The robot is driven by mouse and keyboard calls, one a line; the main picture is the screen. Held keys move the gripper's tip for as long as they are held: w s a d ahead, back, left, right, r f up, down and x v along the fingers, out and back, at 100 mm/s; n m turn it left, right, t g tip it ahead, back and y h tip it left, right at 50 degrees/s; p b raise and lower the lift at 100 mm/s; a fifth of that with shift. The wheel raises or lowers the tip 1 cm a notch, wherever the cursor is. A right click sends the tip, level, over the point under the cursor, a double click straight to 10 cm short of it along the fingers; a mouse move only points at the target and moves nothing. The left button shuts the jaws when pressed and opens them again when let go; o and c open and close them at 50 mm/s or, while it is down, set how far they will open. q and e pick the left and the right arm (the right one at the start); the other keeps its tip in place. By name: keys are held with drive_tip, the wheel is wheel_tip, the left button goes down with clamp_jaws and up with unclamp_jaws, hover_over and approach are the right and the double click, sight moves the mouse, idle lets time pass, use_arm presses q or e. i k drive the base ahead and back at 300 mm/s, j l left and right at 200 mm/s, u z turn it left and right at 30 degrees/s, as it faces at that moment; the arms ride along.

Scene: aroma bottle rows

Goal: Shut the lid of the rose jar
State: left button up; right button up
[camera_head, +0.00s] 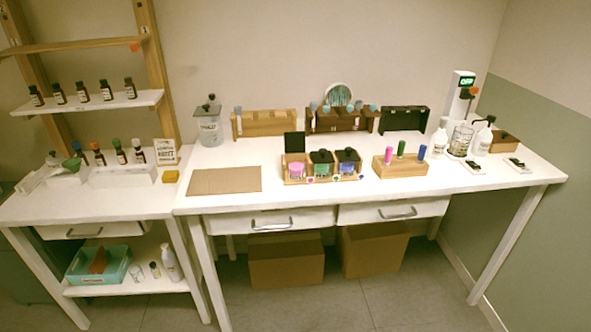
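The jar with pink contents (295,170), likely the rose jar, sits at the left end of a small wooden tray (333,180) on the main table. Its dark square lid (294,142) stands upright behind the opening, so the jar is open. Beside it in the tray are a jar with green (321,170) and a jar with blue (348,169), both with dark tops. The labels are too small to read. Neither of my grippers is in view.
A wooden block with coloured vials (400,165) stands just right of the tray. A flat brown board (224,181) lies to its left. Wooden racks (264,123) stand behind. White bottles (438,140) are at the right. The table's front edge is clear.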

sight(294, 142)
drive_tip(key=u, duration=0.65)
drive_tip(key=l+u, duration=1.4)
drive_tip(key=k+j, duration=0.05)
drive_tip(key=j, duration=0.05)
